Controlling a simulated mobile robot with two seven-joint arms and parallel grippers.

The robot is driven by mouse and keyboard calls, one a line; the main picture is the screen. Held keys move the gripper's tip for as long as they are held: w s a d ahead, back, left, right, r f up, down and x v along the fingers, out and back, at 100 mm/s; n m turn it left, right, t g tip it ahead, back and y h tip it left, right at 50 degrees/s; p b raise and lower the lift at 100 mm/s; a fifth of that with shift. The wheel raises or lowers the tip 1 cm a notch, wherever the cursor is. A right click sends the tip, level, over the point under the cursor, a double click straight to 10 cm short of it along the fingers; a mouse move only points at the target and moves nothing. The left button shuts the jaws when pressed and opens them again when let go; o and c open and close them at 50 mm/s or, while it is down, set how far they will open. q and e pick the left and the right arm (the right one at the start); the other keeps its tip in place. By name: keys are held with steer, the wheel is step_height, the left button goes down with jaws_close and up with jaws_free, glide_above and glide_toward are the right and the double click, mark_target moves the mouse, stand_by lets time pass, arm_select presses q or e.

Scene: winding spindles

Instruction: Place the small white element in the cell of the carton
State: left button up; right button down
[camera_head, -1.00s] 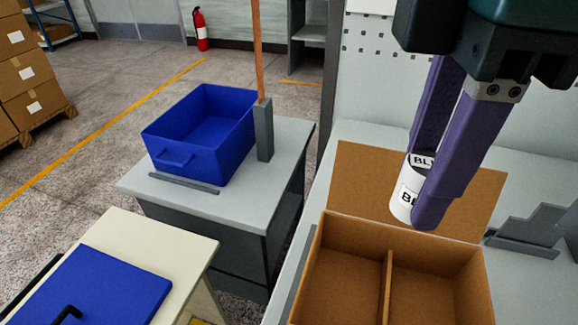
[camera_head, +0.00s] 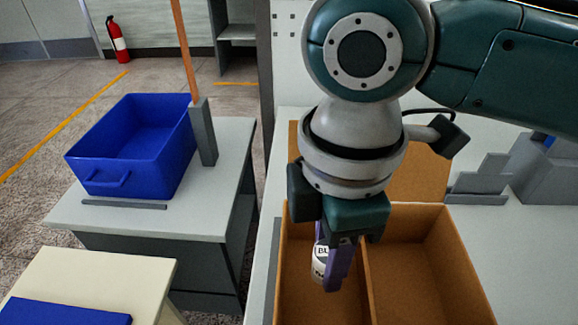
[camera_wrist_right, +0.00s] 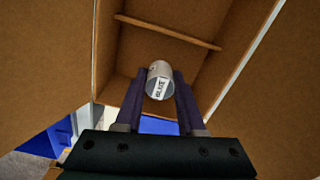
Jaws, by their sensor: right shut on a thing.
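The small white element (camera_head: 319,262), a short cylinder with black lettering, is held between the purple fingers of my right gripper (camera_head: 335,268). It also shows between the fingers in the right wrist view (camera_wrist_right: 159,82). The open carton (camera_head: 459,260) has a divider (camera_head: 367,275) that splits it into a left and a right cell. In the head view the gripper points down over the left cell, close to the divider. Whether the element touches the carton floor cannot be told. My wrist hides part of the carton's back edge. My left gripper is not in view.
A blue bin (camera_head: 137,147) stands on a grey table (camera_head: 152,218) at the left, beside an upright post (camera_head: 203,135). A cream table (camera_head: 95,268) with a blue panel (camera_head: 62,313) is at the front left. Grey stepped blocks (camera_head: 487,180) sit right of the carton.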

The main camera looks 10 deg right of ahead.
step_height(320, 180, down, 4)
steer(key=shift+f+b, duration=0.1)
steer(key=shift+b, duration=0.25)
steer(key=shift+f, duration=0.15)
steer(key=c, duration=0.5)
jaws_free()
steer(key=shift+r, duration=0.3)
step_height(320, 180, up, 11)
steer(key=shift+f+p, duration=0.1)
steer(key=shift+p, duration=1.05)
steer(key=shift+r, duration=0.55)
